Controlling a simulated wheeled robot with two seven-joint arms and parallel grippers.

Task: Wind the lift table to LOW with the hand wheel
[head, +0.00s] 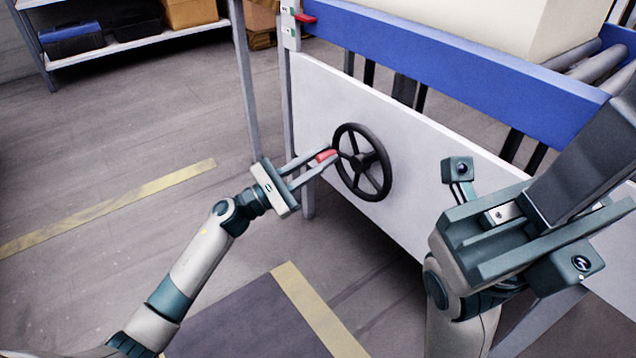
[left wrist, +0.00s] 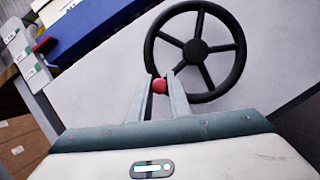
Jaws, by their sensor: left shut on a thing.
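The black hand wheel (head: 362,162) is mounted on the white front panel of the lift table (head: 415,170). Its red handle (head: 326,155) sticks out at the wheel's left side in the head view. My left gripper (head: 322,158) is shut on the red handle. In the left wrist view the red handle (left wrist: 159,86) sits between the fingertips, at the wheel's lower left rim. A red pointer (head: 305,18) is by the marked post (head: 290,30) near the table's blue top. My right gripper is at the right, in front of the panel; its fingertips are not clearly seen.
A large pale box (head: 470,25) stands on the table's rollers (head: 590,68) behind the blue side rail (head: 450,70). A shelf (head: 130,45) with boxes is at the back left. The floor left of the table is clear.

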